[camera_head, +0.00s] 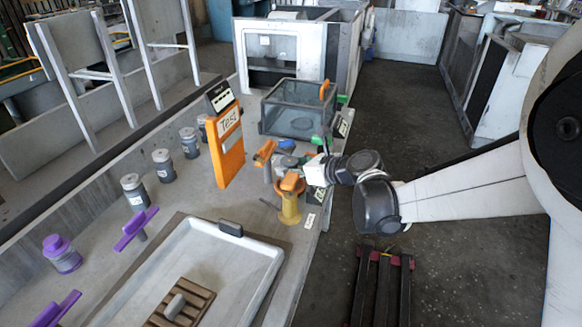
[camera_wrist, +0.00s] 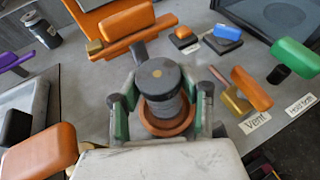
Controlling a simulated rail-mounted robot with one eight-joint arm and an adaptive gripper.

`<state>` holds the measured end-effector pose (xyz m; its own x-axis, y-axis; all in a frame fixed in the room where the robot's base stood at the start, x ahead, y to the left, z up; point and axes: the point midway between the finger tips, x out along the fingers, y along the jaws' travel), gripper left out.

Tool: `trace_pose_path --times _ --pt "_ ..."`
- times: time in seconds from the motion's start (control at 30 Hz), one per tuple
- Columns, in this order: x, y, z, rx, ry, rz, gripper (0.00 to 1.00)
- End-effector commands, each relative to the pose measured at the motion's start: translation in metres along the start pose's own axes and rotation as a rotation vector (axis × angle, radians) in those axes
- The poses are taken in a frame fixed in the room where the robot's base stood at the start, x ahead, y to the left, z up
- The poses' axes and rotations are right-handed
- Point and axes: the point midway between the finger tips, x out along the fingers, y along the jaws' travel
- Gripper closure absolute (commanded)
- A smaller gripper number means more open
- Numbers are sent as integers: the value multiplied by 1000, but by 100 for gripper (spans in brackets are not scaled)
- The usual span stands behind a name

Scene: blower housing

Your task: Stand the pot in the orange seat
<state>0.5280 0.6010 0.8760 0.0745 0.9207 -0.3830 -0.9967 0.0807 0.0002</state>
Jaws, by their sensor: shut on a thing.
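The pot (camera_wrist: 164,85), a ribbed grey cylinder with a dark round cap, stands about upright between the fingers of my gripper (camera_wrist: 163,103) in the wrist view. The green-and-dark fingers are shut on it from both sides. The round orange seat (camera_wrist: 168,126) shows as a ring around and below the pot's lower part. Whether the pot's base rests in it or is still above it cannot be told. In the head view my gripper (camera_head: 312,172) is at the bench's right side, and the pot is not clearly seen there.
A yellow-orange stand (camera_head: 290,208) is close to my gripper. An orange "Test" panel (camera_head: 225,147) and a glass-walled box (camera_head: 298,108) stand farther back. Blue (camera_wrist: 228,32) and green (camera_wrist: 295,57) handles are nearby. A white tray (camera_head: 262,285) lies in front; jars line the left.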

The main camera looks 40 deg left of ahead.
Motion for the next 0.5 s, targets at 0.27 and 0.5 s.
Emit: trace_pose_path --times 0.27,0.5 --pt "1 0 -2 0 0 0 99" --pt "1 0 -2 0 0 0 45"
